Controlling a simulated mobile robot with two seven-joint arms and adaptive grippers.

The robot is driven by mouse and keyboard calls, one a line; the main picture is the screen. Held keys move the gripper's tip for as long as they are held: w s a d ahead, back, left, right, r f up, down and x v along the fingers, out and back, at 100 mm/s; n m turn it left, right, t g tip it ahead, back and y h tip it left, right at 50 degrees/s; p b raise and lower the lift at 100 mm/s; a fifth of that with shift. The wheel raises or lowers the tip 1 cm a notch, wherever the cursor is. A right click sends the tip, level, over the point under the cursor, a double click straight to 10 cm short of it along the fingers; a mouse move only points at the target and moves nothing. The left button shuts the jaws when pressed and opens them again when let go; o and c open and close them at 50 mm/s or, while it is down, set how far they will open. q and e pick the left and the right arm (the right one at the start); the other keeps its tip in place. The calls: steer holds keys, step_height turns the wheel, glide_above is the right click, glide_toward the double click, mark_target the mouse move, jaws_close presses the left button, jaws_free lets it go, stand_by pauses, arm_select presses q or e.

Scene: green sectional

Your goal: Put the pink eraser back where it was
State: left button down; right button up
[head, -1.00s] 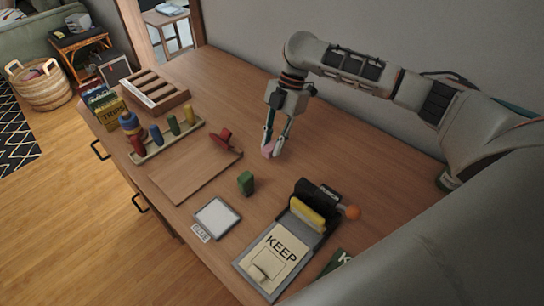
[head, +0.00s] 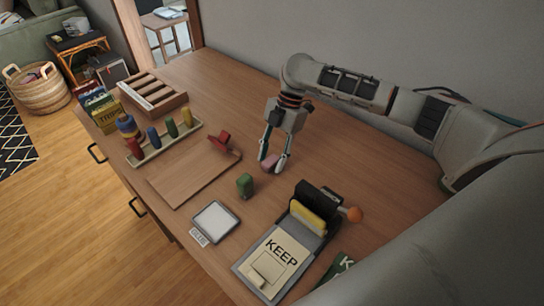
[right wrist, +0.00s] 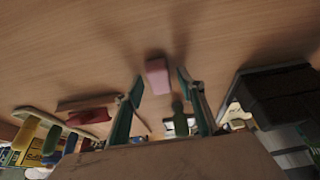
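The pink eraser (head: 269,161) lies at my right gripper's fingertips, near the middle of the wooden desk. My right gripper (head: 273,164) points down at the desk, its two fingers spread on either side of the eraser. In the right wrist view, the pink eraser (right wrist: 157,77) lies on the wood, just beyond the open fingertips (right wrist: 161,84), with gaps on both sides. My left gripper is not in view.
A peg rack (head: 165,143) and a compartment tray (head: 154,94) are left. A KEEP card press (head: 276,262) is in front. The desk behind the gripper is clear.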

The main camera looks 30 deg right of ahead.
steer(key=p+v, duration=0.2)
steer(key=v, duration=1)
steer(key=shift+a+r, duration=0.1)
steer(key=shift+r, duration=0.05)
